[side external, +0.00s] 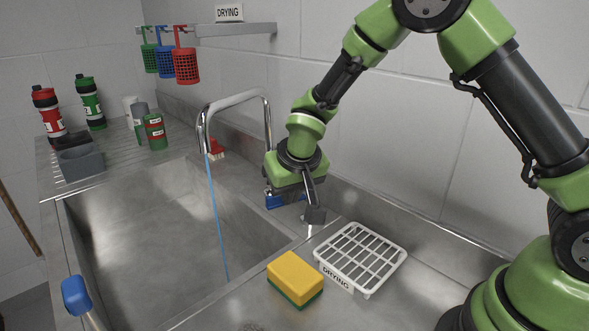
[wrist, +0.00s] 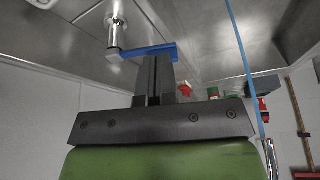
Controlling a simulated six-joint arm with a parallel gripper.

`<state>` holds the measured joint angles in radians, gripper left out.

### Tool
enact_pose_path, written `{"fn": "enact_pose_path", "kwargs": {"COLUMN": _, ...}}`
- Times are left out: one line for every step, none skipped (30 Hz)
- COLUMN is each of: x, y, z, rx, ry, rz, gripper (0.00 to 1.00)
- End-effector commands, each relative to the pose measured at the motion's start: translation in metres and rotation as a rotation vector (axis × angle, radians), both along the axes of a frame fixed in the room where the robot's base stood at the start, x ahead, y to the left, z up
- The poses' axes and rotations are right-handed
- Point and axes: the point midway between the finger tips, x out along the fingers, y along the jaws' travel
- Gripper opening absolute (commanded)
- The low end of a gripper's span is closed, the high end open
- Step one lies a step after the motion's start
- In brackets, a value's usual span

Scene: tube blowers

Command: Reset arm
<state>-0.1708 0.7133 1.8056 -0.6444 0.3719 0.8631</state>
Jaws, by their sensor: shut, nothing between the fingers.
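My gripper (side external: 314,214) is over the counter behind the sink's right edge, fingers pointing down, beside the white drying rack. Its fingers are together and empty; the wrist view also shows the closed fingers (wrist: 153,62). A blue lever (side external: 284,200) on a metal fitting is just left of the gripper. In the wrist view the blue lever (wrist: 143,50) is close to the fingertips; I cannot tell whether they touch. A curved metal faucet (side external: 235,98) stands behind the sink, and a thin blue stream (side external: 215,215) runs from its spout into the basin.
The white drying rack (side external: 361,254) and a yellow-green sponge (side external: 295,279) are on the right counter. The sink basin (side external: 150,245) is at left. Several bottles, including a red one (side external: 48,112), stand on the left drainboard. Coloured baskets (side external: 186,65) hang from a wall shelf (side external: 235,30).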

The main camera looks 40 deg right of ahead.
Motion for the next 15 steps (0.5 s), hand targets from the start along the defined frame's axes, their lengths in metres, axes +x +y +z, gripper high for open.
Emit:
{"fn": "enact_pose_path", "kwargs": {"x": -0.004, "y": 0.002, "z": 0.012, "rx": 0.001, "ry": -0.004, "rz": 0.001, "gripper": 0.0}}
{"fn": "enact_pose_path", "kwargs": {"x": -0.006, "y": 0.002, "z": 0.018, "rx": 0.003, "ry": -0.005, "rz": 0.0, "gripper": 0.0}}
{"fn": "enact_pose_path", "kwargs": {"x": -0.009, "y": 0.003, "z": 0.026, "rx": 0.001, "ry": -0.005, "rz": 0.0, "gripper": 0.0}}
{"fn": "enact_pose_path", "kwargs": {"x": -0.011, "y": 0.004, "z": 0.031, "rx": 0.001, "ry": -0.004, "rz": 0.0, "gripper": 0.0}}
{"fn": "enact_pose_path", "kwargs": {"x": -0.013, "y": 0.004, "z": 0.035, "rx": 0.001, "ry": -0.004, "rz": 0.0, "gripper": 0.0}}
{"fn": "enact_pose_path", "kwargs": {"x": -0.015, "y": 0.005, "z": 0.041, "rx": 0.002, "ry": -0.004, "rz": 0.001, "gripper": 0.0}}
{"fn": "enact_pose_path", "kwargs": {"x": -0.016, "y": 0.006, "z": 0.045, "rx": 0.001, "ry": -0.003, "rz": 0.001, "gripper": 0.0}}
{"fn": "enact_pose_path", "kwargs": {"x": -0.018, "y": 0.006, "z": 0.048, "rx": 0.001, "ry": -0.003, "rz": 0.001, "gripper": 0.0}}
{"fn": "enact_pose_path", "kwargs": {"x": -0.019, "y": 0.006, "z": 0.052, "rx": 0.001, "ry": -0.001, "rz": 0.0, "gripper": 0.0}}
{"fn": "enact_pose_path", "kwargs": {"x": -0.02, "y": 0.007, "z": 0.054, "rx": 0.001, "ry": -0.001, "rz": 0.0, "gripper": 0.0}}
{"fn": "enact_pose_path", "kwargs": {"x": -0.021, "y": 0.007, "z": 0.056, "rx": 0.002, "ry": -0.002, "rz": 0.0, "gripper": 0.0}}
{"fn": "enact_pose_path", "kwargs": {"x": -0.023, "y": 0.007, "z": 0.059, "rx": 0.001, "ry": -0.001, "rz": -0.001, "gripper": 0.0}}
{"fn": "enact_pose_path", "kwargs": {"x": -0.024, "y": 0.006, "z": 0.062, "rx": 0.002, "ry": -0.003, "rz": -0.002, "gripper": 0.0}}
{"fn": "enact_pose_path", "kwargs": {"x": -0.026, "y": 0.005, "z": 0.066, "rx": 0.006, "ry": -0.006, "rz": -0.005, "gripper": 0.0}}
{"fn": "enact_pose_path", "kwargs": {"x": -0.03, "y": 0.004, "z": 0.073, "rx": 0.012, "ry": -0.012, "rz": -0.009, "gripper": 0.0}}
